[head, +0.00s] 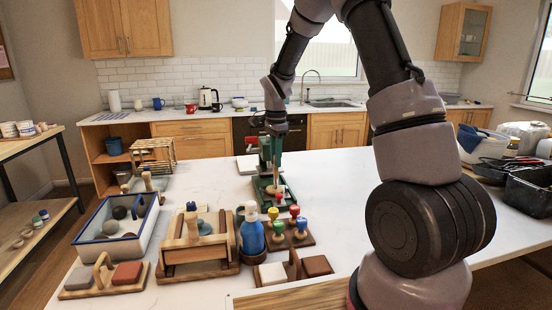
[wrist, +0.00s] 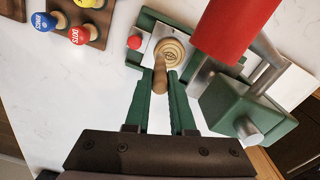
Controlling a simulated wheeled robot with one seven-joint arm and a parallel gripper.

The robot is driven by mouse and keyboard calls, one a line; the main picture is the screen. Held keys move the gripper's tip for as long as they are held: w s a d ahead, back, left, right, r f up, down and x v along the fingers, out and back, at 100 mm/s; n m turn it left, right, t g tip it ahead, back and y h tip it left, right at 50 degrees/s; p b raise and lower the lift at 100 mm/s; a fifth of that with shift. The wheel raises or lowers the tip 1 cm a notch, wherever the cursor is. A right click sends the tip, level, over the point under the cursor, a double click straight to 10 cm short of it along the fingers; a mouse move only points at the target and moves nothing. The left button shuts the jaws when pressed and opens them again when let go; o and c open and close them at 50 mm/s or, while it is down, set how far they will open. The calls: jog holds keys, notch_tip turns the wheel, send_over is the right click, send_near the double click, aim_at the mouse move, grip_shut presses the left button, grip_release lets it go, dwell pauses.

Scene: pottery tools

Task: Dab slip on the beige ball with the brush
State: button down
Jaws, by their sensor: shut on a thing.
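My gripper (head: 275,155) is shut on a slim wooden handle (wrist: 160,77), held above a green press (head: 262,200) near the middle of the table. A round pale wooden disc with rings (wrist: 170,52) shows at the handle's far end; whether they are one piece I cannot tell. No bristles show on the held thing, so I cannot tell if it is the brush. A pale ball (head: 110,227), perhaps the beige one, lies in the blue-rimmed tray (head: 87,240) at the left, far from my gripper. A dark grey ball (head: 119,213) lies beside it. No slip is clearly visible.
A wooden box (head: 200,254), a blue bottle (head: 252,236) and several coloured stamps (head: 279,228) stand in front of the press. A holder with two coloured blocks (head: 127,273) is at front left. The red and metal press parts (wrist: 224,30) rise close beside my gripper.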

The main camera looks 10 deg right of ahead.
jog(key=shift+f, duration=0.45)
dwell(0.3)
jog(key=shift+s+d+f, duration=0.1)
jog(key=shift+d+f, duration=0.1)
jog(key=shift+d, duration=0.05)
dwell(1.0)
jog(key=shift+r, duration=0.1)
jog(key=shift+r, duration=3.55)
